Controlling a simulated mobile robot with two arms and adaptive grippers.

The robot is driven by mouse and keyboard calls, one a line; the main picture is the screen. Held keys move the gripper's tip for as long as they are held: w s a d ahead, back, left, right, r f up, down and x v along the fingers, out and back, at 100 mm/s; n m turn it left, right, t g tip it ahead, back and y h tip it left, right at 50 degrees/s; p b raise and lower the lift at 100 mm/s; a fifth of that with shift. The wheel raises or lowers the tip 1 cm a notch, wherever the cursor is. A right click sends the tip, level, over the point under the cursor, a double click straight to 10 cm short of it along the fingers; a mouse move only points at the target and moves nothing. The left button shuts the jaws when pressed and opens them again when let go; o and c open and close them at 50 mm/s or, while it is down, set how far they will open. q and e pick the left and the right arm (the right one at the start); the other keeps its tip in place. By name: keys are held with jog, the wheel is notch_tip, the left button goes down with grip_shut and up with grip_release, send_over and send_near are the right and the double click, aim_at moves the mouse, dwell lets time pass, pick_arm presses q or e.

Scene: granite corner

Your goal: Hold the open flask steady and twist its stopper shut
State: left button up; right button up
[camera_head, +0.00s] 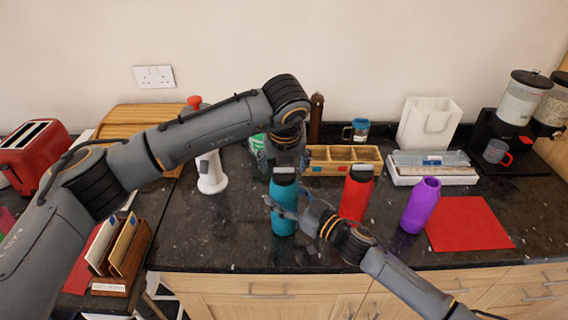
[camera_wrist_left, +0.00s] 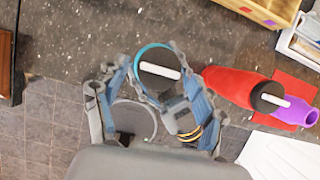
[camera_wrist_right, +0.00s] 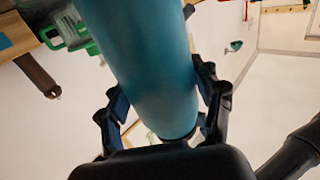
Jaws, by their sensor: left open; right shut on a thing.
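The teal flask (camera_head: 284,222) stands upright near the counter's front edge. Its dark stopper (camera_head: 284,177) sits on its mouth; a white bar crosses the top of the stopper in the left wrist view (camera_wrist_left: 160,68). I cannot tell how tightly it is seated. My right gripper (camera_head: 285,207) is shut on the flask's body; the right wrist view shows a finger on each side of the teal body (camera_wrist_right: 155,75). My left gripper (camera_wrist_left: 152,68) is open, pointing down right above the flask, with its fingers on either side of the stopper.
A red flask (camera_head: 356,197) with a dark stopper and a purple flask (camera_head: 421,208) stand to the right. A red mat (camera_head: 470,225) lies beyond. A wooden box (camera_head: 342,168) is behind, a white bottle (camera_head: 211,178) and letter rack (camera_head: 120,262) to the left.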

pick_arm(q)
jog(key=v, duration=1.2)
jog(key=shift+f, duration=0.1)
pick_arm(e)
jog(key=o, duration=1.6)
jog(key=shift+d, duration=0.1)
